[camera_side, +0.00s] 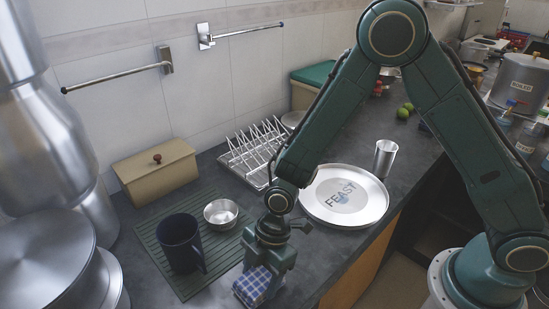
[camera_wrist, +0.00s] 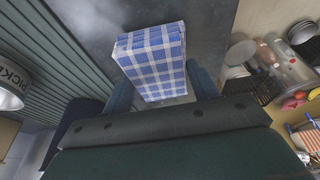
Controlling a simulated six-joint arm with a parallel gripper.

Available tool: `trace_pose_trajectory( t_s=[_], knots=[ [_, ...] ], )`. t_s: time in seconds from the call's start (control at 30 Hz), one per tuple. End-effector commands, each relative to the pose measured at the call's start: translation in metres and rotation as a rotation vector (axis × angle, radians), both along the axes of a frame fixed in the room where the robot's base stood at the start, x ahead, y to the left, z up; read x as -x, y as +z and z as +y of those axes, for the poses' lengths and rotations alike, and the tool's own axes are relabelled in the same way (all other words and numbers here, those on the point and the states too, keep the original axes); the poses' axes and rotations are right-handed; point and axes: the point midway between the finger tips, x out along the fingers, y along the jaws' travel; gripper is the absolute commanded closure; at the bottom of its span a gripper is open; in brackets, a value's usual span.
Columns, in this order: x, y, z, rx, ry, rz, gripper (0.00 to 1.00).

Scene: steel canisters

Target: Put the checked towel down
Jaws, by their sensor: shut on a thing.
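The checked towel (camera_side: 252,286) is a folded blue-and-white block at the front edge of the dark counter in the side view. My gripper (camera_side: 266,276) is above it, pointing down, with its fingers around the towel. In the wrist view the towel (camera_wrist: 154,62) sits between the two fingers of my gripper (camera_wrist: 162,88), its far end sticking out past them. I cannot tell whether the towel's underside touches the counter.
A dark mug (camera_side: 181,243) and a small metal bowl (camera_side: 221,213) stand on the green ribbed mat (camera_side: 178,284) left of my gripper. A round FEAST tray (camera_side: 376,202), a metal cup (camera_side: 385,158) and a wire rack (camera_side: 252,150) are farther back. The counter's front edge is close by.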

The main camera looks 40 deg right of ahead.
Motion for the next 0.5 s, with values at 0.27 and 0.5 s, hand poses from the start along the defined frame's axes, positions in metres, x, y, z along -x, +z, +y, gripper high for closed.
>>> trace_pose_trajectory(
  t_s=[0.27, 0.5],
  knots=[
    [-0.0001, -0.0055, 0.0000, 0.000, 0.001, -0.001, 0.59],
    [0.0000, -0.0083, 0.0000, 0.000, 0.001, 0.000, 0.59]
  ],
)
